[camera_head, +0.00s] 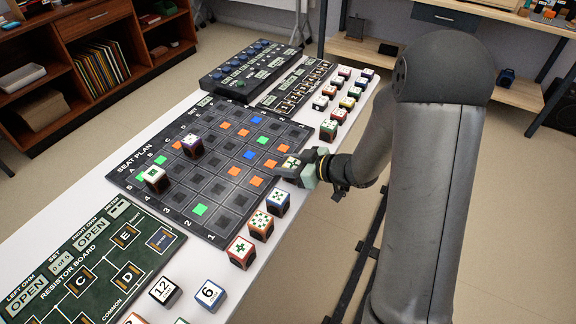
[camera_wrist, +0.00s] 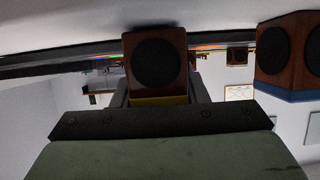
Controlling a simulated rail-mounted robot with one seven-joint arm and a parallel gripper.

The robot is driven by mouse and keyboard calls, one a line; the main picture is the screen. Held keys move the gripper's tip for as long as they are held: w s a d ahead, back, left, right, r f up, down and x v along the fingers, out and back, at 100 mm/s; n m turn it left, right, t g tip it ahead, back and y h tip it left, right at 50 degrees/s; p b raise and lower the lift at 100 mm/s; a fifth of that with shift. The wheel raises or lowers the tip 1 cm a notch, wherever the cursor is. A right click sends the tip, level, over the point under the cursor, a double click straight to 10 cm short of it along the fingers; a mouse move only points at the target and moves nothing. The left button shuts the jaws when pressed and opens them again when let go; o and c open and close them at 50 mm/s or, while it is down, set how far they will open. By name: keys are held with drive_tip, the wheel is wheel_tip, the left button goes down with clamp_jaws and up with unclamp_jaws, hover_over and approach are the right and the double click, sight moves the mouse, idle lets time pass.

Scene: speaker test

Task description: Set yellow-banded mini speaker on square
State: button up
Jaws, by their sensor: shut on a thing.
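My gripper (camera_head: 307,170) is shut on a small wooden mini speaker with a yellow band. In the wrist view the speaker (camera_wrist: 155,60) is between the fingers, its dark round cone facing the camera and its yellow band (camera_wrist: 158,100) at the gripper's end. In the head view its light patterned top (camera_head: 291,163) shows at the fingertips, at the right edge of the dark seat plan board (camera_head: 188,205). The board is a grid of dark squares, some coloured orange, blue or green. The gripper hides part of the board's edge and the speaker's lower side.
A green-banded speaker (camera_head: 156,180) and a purple-banded one (camera_head: 192,147) stand on the board. Blue (camera_head: 277,202), orange (camera_head: 260,226) and red (camera_head: 241,253) speakers line its near right side. Several more (camera_head: 329,129) stand beyond my gripper. A resistor board (camera_head: 90,265) lies at left.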

drive_tip(key=shift+f, duration=0.15)
drive_tip(key=o, duration=1)
drive_tip(key=shift+o, duration=0.2)
